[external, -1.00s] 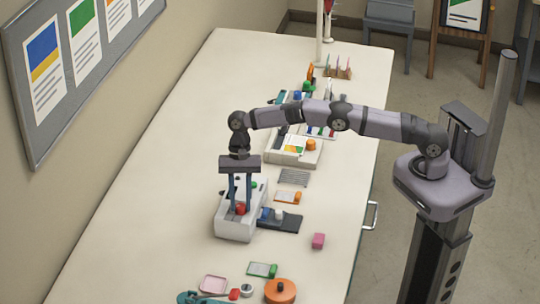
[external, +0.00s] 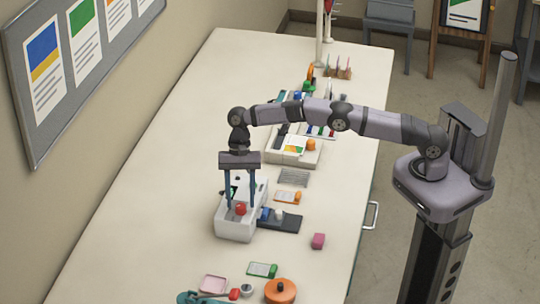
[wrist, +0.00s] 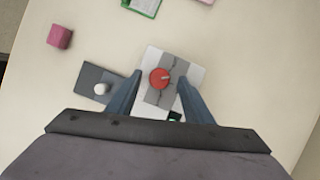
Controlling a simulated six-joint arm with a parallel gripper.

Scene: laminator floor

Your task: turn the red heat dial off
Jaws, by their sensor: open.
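The red heat dial (external: 241,209) sits on top of a white machine (external: 234,227) on the long table. In the wrist view the dial (wrist: 160,78) is round, with a pale pointer mark on its face directed towards the right. My gripper (external: 240,207) points down over the machine. Its two blue-grey fingers are apart, one on either side of the dial's line, and nothing is between them. In the wrist view the dial lies just beyond the fingertips. I cannot tell the exact height of the fingertips above it.
A dark plate with a white knob (external: 279,215) adjoins the machine's right side. A pink block (external: 318,241) stands farther right. An orange round pot (external: 280,290) and a pink tray (external: 214,284) are at the near end. The table's left side is clear.

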